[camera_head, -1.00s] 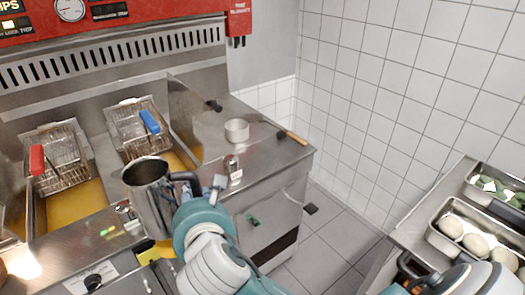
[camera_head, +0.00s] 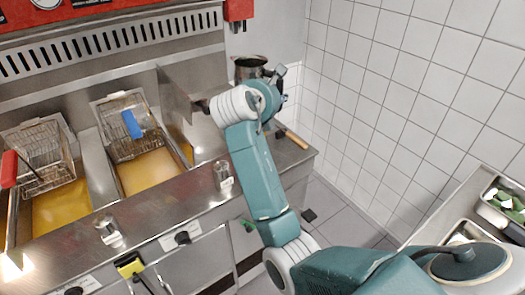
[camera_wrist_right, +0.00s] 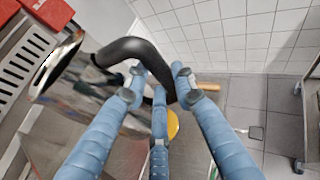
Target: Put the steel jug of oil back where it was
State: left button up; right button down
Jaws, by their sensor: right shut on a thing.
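The steel jug (camera_head: 249,70) is at the back right of the fryer counter in the head view, mostly hidden below its dark rim by my right arm. My right gripper (camera_head: 277,72) is beside it, on the handle side. In the right wrist view the jug (camera_wrist_right: 75,95) fills the left side, shiny and close. Its black handle (camera_wrist_right: 125,48) curves between the fingers of my right gripper (camera_wrist_right: 158,85), which are shut on it. I cannot tell whether the jug's base touches the counter. My left gripper is not in view.
Two fryer baskets, with a red grip (camera_head: 9,169) and a blue grip (camera_head: 132,124), sit over yellow oil at left. A wooden-handled tool (camera_head: 297,139) lies by the counter's right edge. Metal trays (camera_head: 500,205) stand at far right. The white tiled wall is close behind.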

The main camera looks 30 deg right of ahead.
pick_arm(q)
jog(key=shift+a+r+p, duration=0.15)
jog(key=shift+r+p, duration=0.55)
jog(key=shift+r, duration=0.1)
pick_arm(e)
notch_tip(320, 180, down, 19)
jog(key=shift+a+r, duration=0.15)
jog(key=shift+r, duration=0.05)
jog(key=shift+s, duration=0.1)
jog(key=c, duration=1.9)
grip_release()
jog(key=shift+s+f, duration=0.1)
jog(key=shift+f, duration=0.15)
jog(key=o, duration=0.4)
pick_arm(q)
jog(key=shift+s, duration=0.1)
pick_arm(e)
jog(key=shift+o, duration=0.3)
jog(key=shift+r, duration=0.1)
